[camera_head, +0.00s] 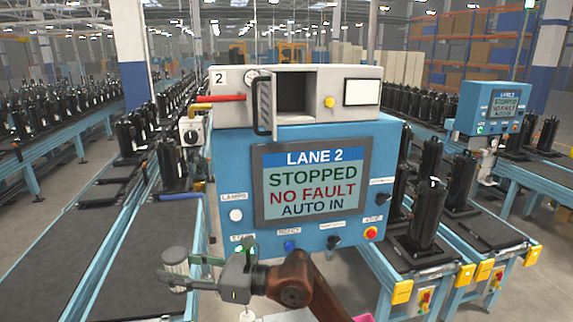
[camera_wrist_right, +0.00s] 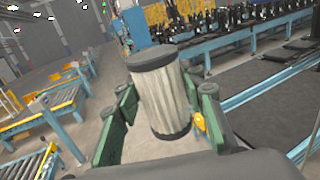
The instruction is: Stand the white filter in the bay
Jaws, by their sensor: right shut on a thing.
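The white filter (camera_wrist_right: 165,98) is a pleated cylinder with dark end caps. In the right wrist view it sits between the green-sided fingers of my right gripper (camera_wrist_right: 165,105), which is shut on it. In the head view the filter (camera_head: 175,257) and my right gripper (camera_head: 180,279) are low, left of the console's lower corner, well below and apart from the bay. The bay (camera_head: 296,92) is a dark square opening in the white box on top of the console. Its door (camera_head: 264,106) stands open at the left side. My left gripper is not in view.
The blue console (camera_head: 230,160) has a screen (camera_head: 311,181) reading LANE 2, STOPPED, NO FAULT, AUTO IN. Knobs and buttons line its front. A red handle-like bar (camera_head: 220,98) juts left of the box. Conveyors with black compressors (camera_head: 428,200) run on both sides.

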